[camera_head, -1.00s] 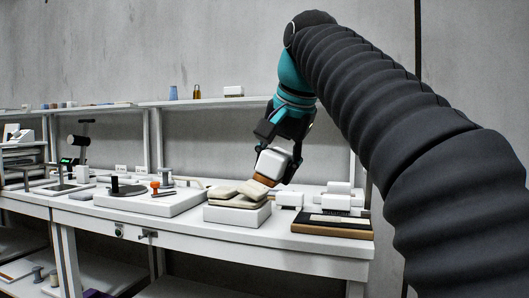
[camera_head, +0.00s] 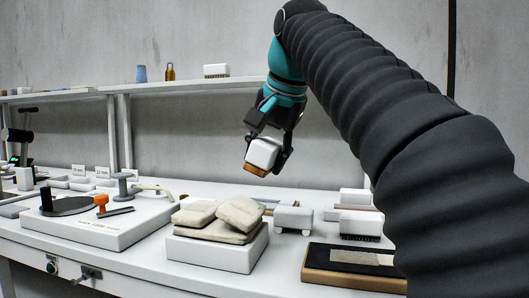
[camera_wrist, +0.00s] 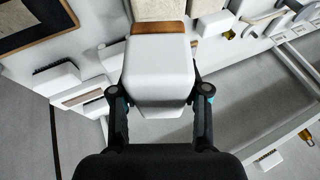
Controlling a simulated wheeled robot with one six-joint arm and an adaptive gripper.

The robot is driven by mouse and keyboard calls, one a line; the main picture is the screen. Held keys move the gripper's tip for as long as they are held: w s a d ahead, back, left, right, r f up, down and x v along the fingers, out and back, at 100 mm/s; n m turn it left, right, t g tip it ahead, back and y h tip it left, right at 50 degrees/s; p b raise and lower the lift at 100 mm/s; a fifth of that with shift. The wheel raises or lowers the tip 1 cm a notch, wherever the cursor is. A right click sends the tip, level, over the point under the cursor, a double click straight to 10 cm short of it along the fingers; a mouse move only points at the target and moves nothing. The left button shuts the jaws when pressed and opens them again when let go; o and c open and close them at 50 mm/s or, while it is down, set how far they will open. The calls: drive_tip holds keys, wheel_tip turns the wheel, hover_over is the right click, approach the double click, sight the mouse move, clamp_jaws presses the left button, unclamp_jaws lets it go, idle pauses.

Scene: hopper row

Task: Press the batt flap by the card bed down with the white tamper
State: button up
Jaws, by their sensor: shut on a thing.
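My gripper (camera_head: 267,148) is shut on the white tamper (camera_head: 263,151), a white block with a brown underside. It holds the tamper tilted in the air, above and behind the beige batt (camera_head: 215,232), with a gap between. The batt lies on a white block (camera_head: 212,254). Two flaps lie on it: a left flap (camera_head: 194,214) and a right flap (camera_head: 241,211), nearer the card bed, its right part raised. The dark card bed (camera_head: 320,262) with a wooden edge is at the right. The wrist view shows the tamper (camera_wrist: 158,72) between the fingers; it hides part of the batt.
A white stand with a dark disc (camera_head: 68,206) and an orange knob (camera_head: 101,202) is left of the batt. White blocks (camera_head: 293,217) and a brush (camera_head: 360,224) stand behind the card bed. A wall shelf (camera_head: 200,83) runs behind.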

sight(247, 204)
drive_tip(key=shift+s+a+r, duration=0.1)
drive_tip(key=shift+s, duration=0.15)
drive_tip(key=f+b, duration=0.1)
drive_tip(key=a+f+b, duration=0.1)
drive_tip(key=f, duration=0.1)
drive_tip(key=shift+w+f, duration=0.1)
drive_tip(key=shift+w, duration=0.1)
drive_tip(key=shift+w+a+f+b, duration=0.1)
drive_tip(key=shift+a+f+b, duration=0.25)
drive_tip(key=shift+f+b, duration=0.25)
drive_tip(key=shift+w+a+f+b, duration=0.15)
drive_tip(key=shift+a+f+b, duration=0.15)
drive_tip(key=shift+f, duration=0.5)
drive_tip(key=shift+w+a+f+b, duration=0.15)
drive_tip(key=shift+a+f, duration=0.1)
drive_tip(key=shift+f, duration=0.55)
idle(1.1)
drive_tip(key=shift+s+r, duration=0.1)
drive_tip(key=shift+r, duration=0.05)
drive_tip(key=r+p, duration=0.1)
drive_tip(key=d+r+p, duration=0.1)
drive_tip(key=r+p, duration=0.2)
drive_tip(key=shift+s+d+r, duration=0.25)
drive_tip(key=shift+d, duration=0.1)
drive_tip(key=shift+s+d+r, duration=0.1)
drive_tip(key=shift+d+r, duration=0.1)
drive_tip(key=shift+r, duration=0.25)
drive_tip(key=shift+s+d+r, duration=0.1)
drive_tip(key=shift+d+r, duration=0.1)
drive_tip(key=shift+r, duration=0.25)
